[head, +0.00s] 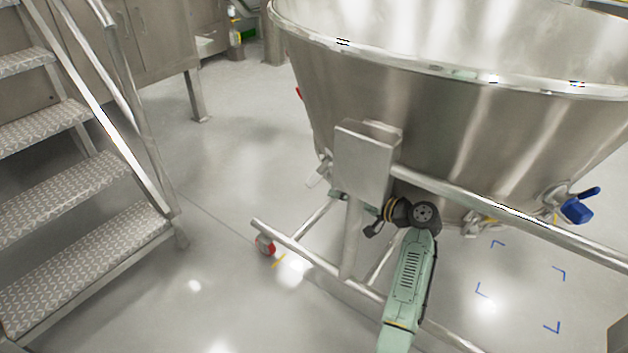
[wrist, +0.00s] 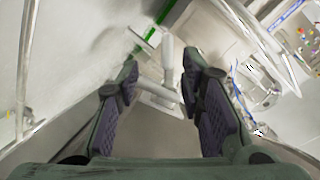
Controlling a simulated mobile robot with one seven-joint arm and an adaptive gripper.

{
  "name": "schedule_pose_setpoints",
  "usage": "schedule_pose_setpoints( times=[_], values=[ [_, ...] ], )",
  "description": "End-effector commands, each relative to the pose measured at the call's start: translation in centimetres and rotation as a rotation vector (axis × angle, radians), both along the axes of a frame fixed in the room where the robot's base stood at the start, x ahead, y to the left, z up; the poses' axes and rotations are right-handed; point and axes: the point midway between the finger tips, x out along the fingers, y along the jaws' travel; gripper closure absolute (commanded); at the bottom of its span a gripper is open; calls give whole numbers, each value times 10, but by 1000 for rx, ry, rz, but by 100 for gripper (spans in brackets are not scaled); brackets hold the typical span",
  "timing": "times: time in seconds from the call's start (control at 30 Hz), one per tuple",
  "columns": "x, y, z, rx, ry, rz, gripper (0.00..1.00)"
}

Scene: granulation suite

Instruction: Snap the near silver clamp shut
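A small silver clamp (head: 325,166) with a pale handle sits at the lower left side of the big steel vessel (head: 455,120), beside a square steel plate. In the wrist view a pale silver lever with a crosspiece (wrist: 168,62), probably this clamp's handle, shows just beyond and between my fingertips. My gripper (wrist: 160,88) is open, with one dark padded finger on each side of that lever. I cannot tell whether either finger touches it. In the head view my gripper is partly hidden behind the plate and frame leg.
The square steel plate (head: 362,162) and frame rail (head: 510,212) stand close to my arm. A blue-handled valve (head: 578,207) is at the right, another silver fitting (head: 472,228) below the vessel. Metal stairs (head: 85,190) stand left; the floor between is clear.

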Motion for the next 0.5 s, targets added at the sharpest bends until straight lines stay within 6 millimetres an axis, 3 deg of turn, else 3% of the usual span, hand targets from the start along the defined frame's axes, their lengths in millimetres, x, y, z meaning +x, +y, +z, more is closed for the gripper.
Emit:
schedule_pose_setpoints(
  times=[0.3,0.5],
  values=[
    [44,53,-2,0,2,2,65],
    [62,73,-9,0,1,1,65]
  ],
)
